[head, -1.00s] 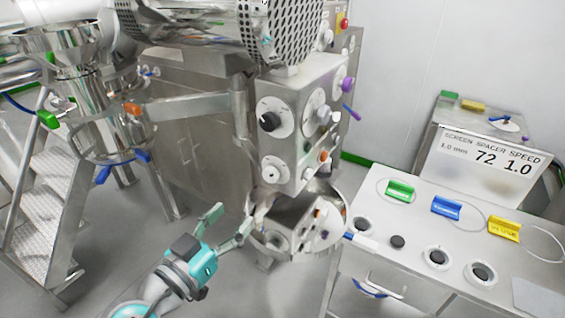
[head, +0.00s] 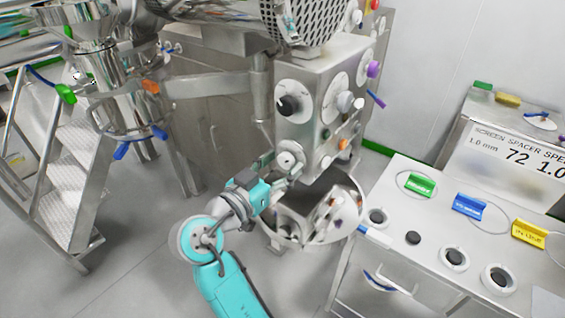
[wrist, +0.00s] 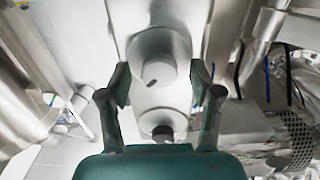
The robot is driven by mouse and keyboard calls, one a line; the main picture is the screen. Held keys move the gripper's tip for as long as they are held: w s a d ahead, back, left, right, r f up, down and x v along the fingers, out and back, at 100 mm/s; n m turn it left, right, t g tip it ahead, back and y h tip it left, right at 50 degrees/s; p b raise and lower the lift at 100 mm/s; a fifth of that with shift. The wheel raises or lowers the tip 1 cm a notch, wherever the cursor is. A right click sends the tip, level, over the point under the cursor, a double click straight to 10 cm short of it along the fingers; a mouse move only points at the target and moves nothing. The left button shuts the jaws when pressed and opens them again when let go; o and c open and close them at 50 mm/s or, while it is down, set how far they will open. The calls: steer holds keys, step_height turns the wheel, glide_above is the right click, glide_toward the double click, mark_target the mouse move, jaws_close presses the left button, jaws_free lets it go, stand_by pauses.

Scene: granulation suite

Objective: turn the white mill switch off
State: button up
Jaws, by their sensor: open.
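The white mill switch (head: 289,158) is a round white knob low on the front face of the steel control box (head: 306,78). In the wrist view, the white switch (wrist: 158,52) has a short dark mark and lies ahead, between my fingers in the picture. My gripper (head: 282,170) is open in front of the switch, its fingers partly covering the panel there. In the wrist view, the fingers of my gripper (wrist: 160,85) are spread to either side. I cannot tell whether they touch the switch. A black knob (head: 288,105) sits above it on the same face.
The box's right face carries a white knob (head: 357,103), a purple knob (head: 374,69) and an orange knob (head: 343,144). A steel bowl (head: 352,190) stands below the box. A bench (head: 420,255) with coloured tags is at the right; steel steps (head: 75,155) are at the left.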

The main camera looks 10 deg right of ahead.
steer(key=shift+w+d, duration=0.25)
steer(key=c, duration=1.1)
steer(key=shift+c, duration=0.2)
